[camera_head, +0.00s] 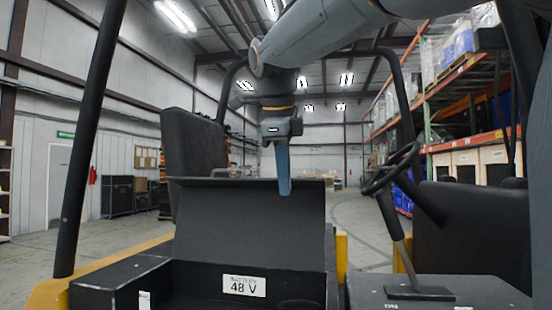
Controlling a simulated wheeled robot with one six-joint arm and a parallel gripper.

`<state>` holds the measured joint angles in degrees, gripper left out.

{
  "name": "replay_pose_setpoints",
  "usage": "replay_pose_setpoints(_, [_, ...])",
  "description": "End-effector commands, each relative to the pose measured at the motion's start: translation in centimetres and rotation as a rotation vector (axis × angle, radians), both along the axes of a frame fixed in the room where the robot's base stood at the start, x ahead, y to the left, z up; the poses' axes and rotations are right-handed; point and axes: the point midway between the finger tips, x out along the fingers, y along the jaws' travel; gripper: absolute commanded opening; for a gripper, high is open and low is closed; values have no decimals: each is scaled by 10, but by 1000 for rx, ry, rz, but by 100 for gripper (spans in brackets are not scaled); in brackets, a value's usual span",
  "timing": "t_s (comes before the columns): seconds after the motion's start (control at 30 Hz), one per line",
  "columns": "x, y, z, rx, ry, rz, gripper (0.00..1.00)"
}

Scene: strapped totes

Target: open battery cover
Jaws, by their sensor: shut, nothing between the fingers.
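The battery cover (250,228) is a dark flat panel standing raised, nearly upright, at the back of the battery box. The battery box (118,283) is dark, with a white label (244,286) reading "48 V", and sits at the lower left and middle. My gripper (284,190) hangs down from above, its blue-grey fingers shut and empty. Its tips overlap the upper right part of the raised cover in the picture; whether they touch it I cannot tell. The inside of the box is mostly hidden.
A black seat (194,150) stands behind the cover. A steering wheel (390,170) and its column are to the right, with another dark seat (462,230) beyond. Dark frame posts (90,140) rise at both sides. Shelving (465,110) stands at the far right.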

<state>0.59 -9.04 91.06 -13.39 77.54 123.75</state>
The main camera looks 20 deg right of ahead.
Motion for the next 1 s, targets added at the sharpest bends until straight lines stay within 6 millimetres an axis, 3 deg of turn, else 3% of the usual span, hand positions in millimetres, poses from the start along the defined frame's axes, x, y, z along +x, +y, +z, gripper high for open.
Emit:
replay_pose_setpoints(0.1, [7, -5, -21, 0, 4, -1, 0])
replay_pose_setpoints(0.4, [37, -25, -14, -1, 1, 0, 0])
replay_pose_setpoints(1.0, [45, -23, -9, 9, 15, 12, 0])
